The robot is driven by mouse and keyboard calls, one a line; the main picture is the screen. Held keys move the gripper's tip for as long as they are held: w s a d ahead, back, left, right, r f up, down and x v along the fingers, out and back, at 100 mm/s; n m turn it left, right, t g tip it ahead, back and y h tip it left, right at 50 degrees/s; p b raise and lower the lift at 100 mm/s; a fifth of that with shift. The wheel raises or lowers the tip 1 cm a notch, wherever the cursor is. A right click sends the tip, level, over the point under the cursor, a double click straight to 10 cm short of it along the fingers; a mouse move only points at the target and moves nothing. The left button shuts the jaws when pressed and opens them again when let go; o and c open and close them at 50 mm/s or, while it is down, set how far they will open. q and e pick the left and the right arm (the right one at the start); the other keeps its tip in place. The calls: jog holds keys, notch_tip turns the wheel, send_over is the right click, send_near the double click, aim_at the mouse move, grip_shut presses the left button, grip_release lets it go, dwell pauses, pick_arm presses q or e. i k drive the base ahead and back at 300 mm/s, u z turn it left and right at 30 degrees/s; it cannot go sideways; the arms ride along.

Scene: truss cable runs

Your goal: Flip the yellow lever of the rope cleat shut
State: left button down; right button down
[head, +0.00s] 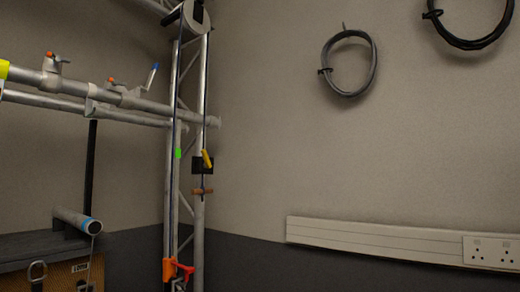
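The yellow lever (207,158) is small in the head view, left of centre. It sits on the dark rope cleat (201,168) on the upright truss (201,100) and leans up and slightly left. Whether the cleat grips the rope is too small to tell. A dark rope (177,110) runs down the truss from the pulley drum (195,18) and carries a bright green mark (178,153). Neither of my grippers shows in this view.
Horizontal truss tubes (120,97) with clamps stand at left. An orange and red fitting (178,269) is low on the truss. A dark case (45,250) with a grey tube (77,220) is at lower left. Cable coils (349,63) and socket trunking (375,238) are on the wall.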

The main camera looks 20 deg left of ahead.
aim_at(207, 164)
jog(key=z, duration=0.15)
jog(key=i, duration=0.85)
jog(key=u, duration=0.8)
jog(key=i, duration=0.7)
jog(key=u, duration=0.75)
